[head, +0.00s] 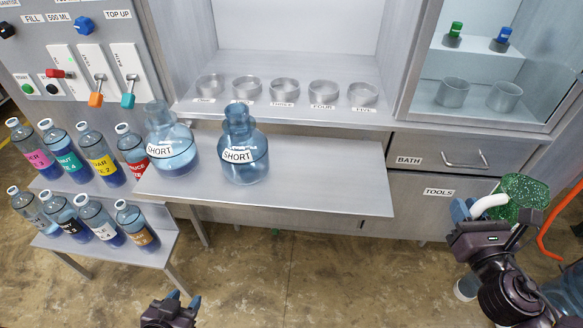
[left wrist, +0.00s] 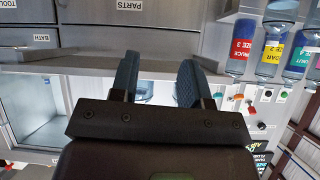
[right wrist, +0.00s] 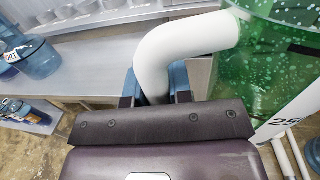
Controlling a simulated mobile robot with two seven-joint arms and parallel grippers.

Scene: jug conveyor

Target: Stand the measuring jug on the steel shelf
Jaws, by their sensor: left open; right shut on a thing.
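The measuring jug (head: 528,188) is green, speckled and clear, with a white handle (head: 490,205). My right gripper (head: 474,210) is shut on the handle, at the right of the head view. In the right wrist view the handle (right wrist: 185,50) passes between the fingers (right wrist: 163,88), and the green jug wall (right wrist: 275,70) carries a partly hidden label. The jug is off the shelf, to its right. The steel shelf (head: 320,185) is a flat grey plate in the middle. My left gripper (head: 175,305) is open and empty at the bottom; its fingers show in the left wrist view (left wrist: 158,82).
Two blue vessels labelled SHORT, one (head: 172,150) left and one (head: 245,160) beside it, stand on the shelf's left part. Its right part is clear. Several labelled bottles (head: 100,155) stand on stepped racks at left. Drawers (head: 440,158) lie behind the jug.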

